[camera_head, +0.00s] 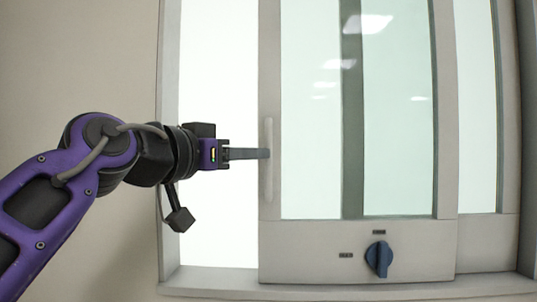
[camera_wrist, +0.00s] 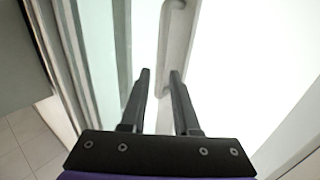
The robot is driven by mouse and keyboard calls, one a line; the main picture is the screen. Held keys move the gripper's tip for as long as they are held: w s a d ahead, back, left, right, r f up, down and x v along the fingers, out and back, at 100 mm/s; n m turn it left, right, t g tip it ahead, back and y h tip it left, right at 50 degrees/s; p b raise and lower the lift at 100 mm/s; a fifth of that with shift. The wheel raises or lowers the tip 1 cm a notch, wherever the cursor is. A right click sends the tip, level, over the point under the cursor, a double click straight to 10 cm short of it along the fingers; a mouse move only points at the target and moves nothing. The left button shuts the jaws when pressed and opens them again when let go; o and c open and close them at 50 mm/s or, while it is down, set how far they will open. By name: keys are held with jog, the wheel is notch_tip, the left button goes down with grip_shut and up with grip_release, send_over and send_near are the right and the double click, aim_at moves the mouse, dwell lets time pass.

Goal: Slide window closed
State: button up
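The sliding window panel (camera_head: 360,250) has a pale grey frame with greenish glass. It stands away from the left jamb (camera_head: 169,150), leaving a bright open gap between them. A pale vertical handle (camera_head: 268,185) is on the panel's left stile. My gripper (camera_head: 264,154) comes in from the left, across the gap, with its fingertips at the handle. In the wrist view my gripper (camera_wrist: 159,73) has its fingers apart, and the handle (camera_wrist: 177,8) runs down toward the space between the tips. I cannot tell whether either finger touches it.
A blue rotary knob (camera_head: 379,258) with small dark labels is on the panel's lower rail. Another glass section (camera_head: 475,110) is at the right. The sill (camera_head: 350,293) runs along the bottom, and a plain beige wall (camera_head: 75,60) is at the left.

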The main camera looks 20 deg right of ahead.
jog(key=x, duration=0.5)
jog(key=shift+w+d, duration=0.15)
jog(key=shift+d, duration=0.05)
grip_shut()
dwell(1.2)
